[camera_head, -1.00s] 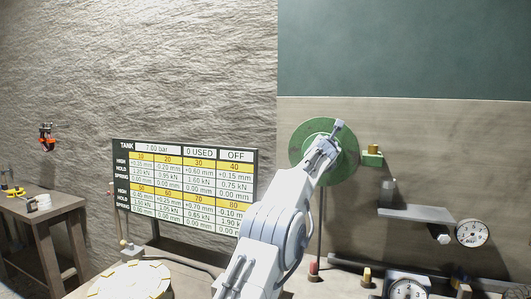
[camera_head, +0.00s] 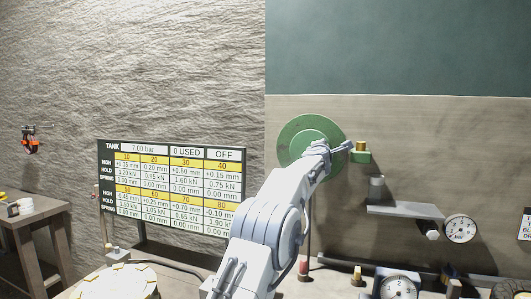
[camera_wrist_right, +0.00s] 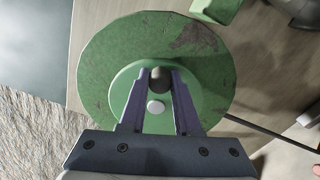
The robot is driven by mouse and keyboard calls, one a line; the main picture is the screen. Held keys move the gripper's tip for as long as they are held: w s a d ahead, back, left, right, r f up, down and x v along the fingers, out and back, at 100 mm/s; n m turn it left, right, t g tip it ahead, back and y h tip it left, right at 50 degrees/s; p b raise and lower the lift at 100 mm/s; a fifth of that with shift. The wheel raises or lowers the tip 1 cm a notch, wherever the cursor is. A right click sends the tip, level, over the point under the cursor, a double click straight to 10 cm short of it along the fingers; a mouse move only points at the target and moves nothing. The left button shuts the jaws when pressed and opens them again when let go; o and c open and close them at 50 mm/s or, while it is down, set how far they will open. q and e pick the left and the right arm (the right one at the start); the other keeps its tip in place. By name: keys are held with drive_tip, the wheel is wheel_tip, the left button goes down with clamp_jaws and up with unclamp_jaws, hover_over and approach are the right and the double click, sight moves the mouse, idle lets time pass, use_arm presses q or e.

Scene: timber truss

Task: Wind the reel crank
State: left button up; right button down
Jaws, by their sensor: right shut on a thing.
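The reel is a green disc (camera_head: 296,136) on the wooden wall panel in the head view. It fills the upper middle of the right wrist view (camera_wrist_right: 105,75), with a raised hub and a pale centre cap. My right gripper (camera_head: 333,149) is in front of the reel's right side. In the wrist view its two fingers (camera_wrist_right: 159,88) are shut on the dark round crank knob (camera_wrist_right: 159,79), off the hub's centre. The rest of the crank is mostly hidden by the gripper. My left gripper is not in view.
A display board (camera_head: 170,185) stands left of my right arm. A small green bracket with a brass piece (camera_head: 360,153) is close to the reel's right. Farther right are a grey shelf (camera_head: 405,211) and a round gauge (camera_head: 460,229). A round pale table (camera_head: 120,283) is at bottom left.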

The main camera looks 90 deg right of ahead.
drive_tip(key=shift+f, duration=0.25)
drive_tip(key=shift+f+m+b, duration=0.35)
drive_tip(key=shift+f+m, duration=0.25)
drive_tip(key=shift+m, duration=0.6)
drive_tip(key=m, duration=0.1)
drive_tip(key=f+m, duration=0.1)
drive_tip(key=shift+m, duration=0.3)
drive_tip(key=shift+w+d+f+m+b, duration=0.1)
drive_tip(key=shift+f+m+b, duration=0.2)
drive_tip(key=shift+m, duration=0.5)
drive_tip(key=shift+w+a+f+m+b, duration=0.15)
drive_tip(key=shift+f+m, duration=0.2)
drive_tip(key=shift+m, duration=0.45)
drive_tip(key=shift+w+d+f+m+b, duration=0.15)
drive_tip(key=shift+f+m, duration=0.2)
drive_tip(key=shift+m, duration=0.45)
